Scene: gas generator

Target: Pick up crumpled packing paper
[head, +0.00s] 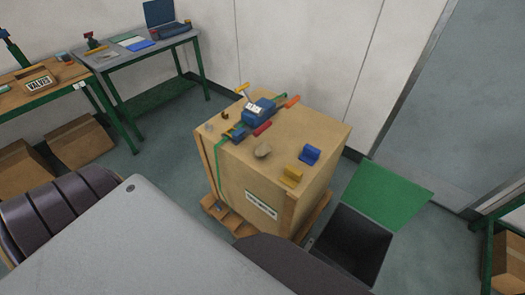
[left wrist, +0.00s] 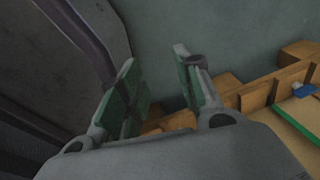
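A small tan-grey crumpled lump (head: 262,151), which looks like the packing paper, lies on top of a large wooden crate (head: 235,185), near the middle of its top. My left gripper (left wrist: 157,58) shows in the left wrist view with its two fingers apart and nothing between them. It is over the floor, with a wooden edge beyond it to the right; the paper is not seen there. In the head view neither gripper's fingers are visible.
An open dark bin (head: 352,243) with a green lid (head: 388,192) stands right of the crate. Workbenches (head: 105,62) stand back left.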

